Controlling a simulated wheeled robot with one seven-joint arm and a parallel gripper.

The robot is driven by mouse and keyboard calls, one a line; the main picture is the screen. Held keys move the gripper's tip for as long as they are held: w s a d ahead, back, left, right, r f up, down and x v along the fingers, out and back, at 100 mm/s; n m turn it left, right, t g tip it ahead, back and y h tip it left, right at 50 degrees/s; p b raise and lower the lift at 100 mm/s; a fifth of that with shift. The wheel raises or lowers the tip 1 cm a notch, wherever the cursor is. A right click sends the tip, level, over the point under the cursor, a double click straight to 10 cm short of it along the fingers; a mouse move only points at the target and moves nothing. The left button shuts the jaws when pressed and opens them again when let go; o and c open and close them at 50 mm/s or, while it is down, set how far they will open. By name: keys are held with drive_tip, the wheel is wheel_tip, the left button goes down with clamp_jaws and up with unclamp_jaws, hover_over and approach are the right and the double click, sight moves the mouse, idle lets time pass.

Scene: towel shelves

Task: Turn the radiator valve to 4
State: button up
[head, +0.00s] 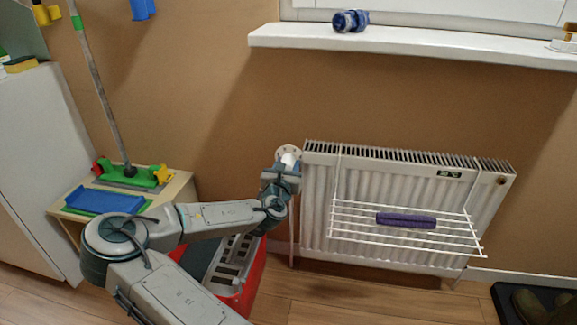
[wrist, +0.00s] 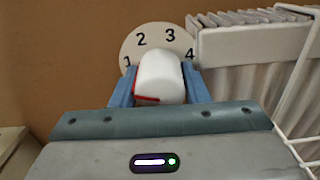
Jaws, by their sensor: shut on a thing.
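The radiator valve is a white knob (wrist: 160,77) in front of a round pale dial (wrist: 155,42) with black numbers. In the wrist view 2, 3 and 4 are readable, and a partly covered number at the left looks like 1. A red mark shows at the knob's lower left; I cannot tell which number it stands for. My gripper (wrist: 158,88) is shut on the knob, one blue finger on each side. In the head view, the dial (head: 287,150) shows above my gripper (head: 283,165), at the radiator's upper left corner; the knob is mostly hidden there.
The white radiator (head: 315,200) is right beside the valve. A wire drying rack (head: 345,222) with a purple cloth (head: 406,220) hangs on its front. A red crate (head: 254,281) stands below my arm. A low cabinet (head: 181,187) with a mop stands left. The windowsill (head: 420,48) is above.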

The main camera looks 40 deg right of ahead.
drive_tip(key=m+p, duration=0.1)
drive_tip(key=m, duration=1)
drive_tip(key=shift+m+p, duration=0.3)
drive_tip(key=shift+p, duration=0.05)
drive_tip(key=m, duration=0.3)
drive_tip(key=shift+r+m, duration=0.1)
drive_tip(key=shift+m, duration=0.3)
drive_tip(key=m, duration=0.3)
drive_tip(key=shift+m+b, duration=0.3)
drive_tip(key=m+b, duration=0.1)
drive_tip(key=m, duration=0.2)
drive_tip(key=shift+m, duration=0.3)
drive_tip(key=m+b, duration=0.1)
drive_tip(key=m, duration=0.2)
drive_tip(key=shift+m+b, duration=0.3)
drive_tip(key=shift+b, duration=0.05)
drive_tip(key=shift+m+b, duration=0.8)
drive_tip(key=shift+m, duration=0.7)
drive_tip(key=shift+r, duration=0.1)
